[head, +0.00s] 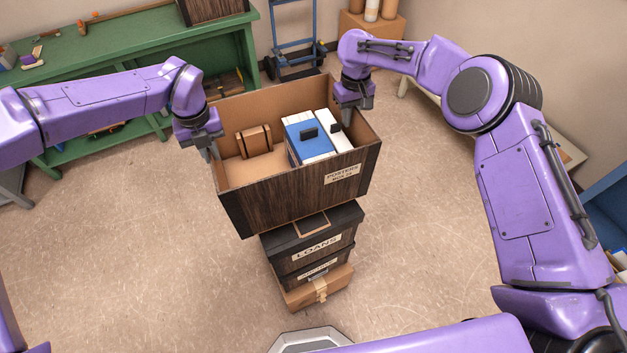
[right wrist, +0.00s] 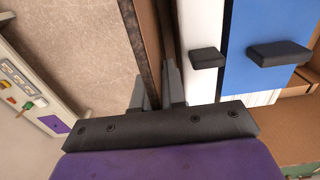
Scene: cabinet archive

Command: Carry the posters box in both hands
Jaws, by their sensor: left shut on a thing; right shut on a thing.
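The posters box (head: 290,193) is an open-topped box with dark wood-look outer walls and a cardboard-brown inside. Its front label reads POSTERS. A brown case and blue and white binders (head: 307,140) stand inside it. My left gripper (head: 212,150) is shut on the box's left wall. My right gripper (head: 346,112) is shut on the right wall, whose edge (right wrist: 148,50) runs between the fingers of the right gripper (right wrist: 158,88) in the right wrist view. The box appears above a stack; whether it touches the stack is unclear.
Below the posters box is a stack with a dark LOANS box (head: 315,245), another dark box and a brown carton (head: 318,290). A green workbench (head: 105,60) stands at the back left. A blue hand truck (head: 294,45) stands behind. The floor on both sides is clear.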

